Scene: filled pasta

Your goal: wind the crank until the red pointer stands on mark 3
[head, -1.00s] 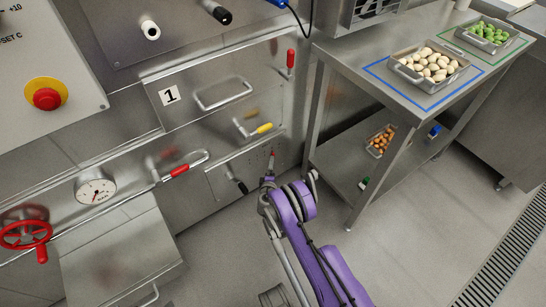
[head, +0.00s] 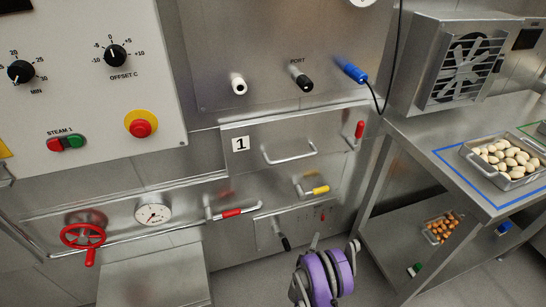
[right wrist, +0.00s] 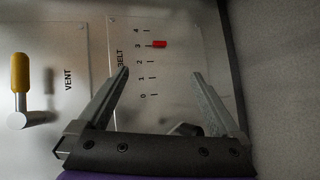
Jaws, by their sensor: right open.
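The red pointer (right wrist: 159,44) is level with mark 3 on the BELT scale in the right wrist view, with marks 0 to 4 beside it. In the head view the pointer (head: 322,214) is a small red spot on the BELT plate (head: 268,233). The crank's black handle (head: 285,242) sticks out at the lower left of that plate. A dark, rounded part (right wrist: 185,129), perhaps the crank, shows low between my right fingers. My right gripper (right wrist: 160,73) is open and empty in front of the plate. My left gripper is out of view.
A yellow VENT handle (right wrist: 20,75) is beside the plate; it also shows in the head view (head: 320,190). A red-sleeved bar (head: 231,212), a gauge (head: 153,214) and a red handwheel (head: 83,236) lie left. A steel table (head: 450,165) stands right.

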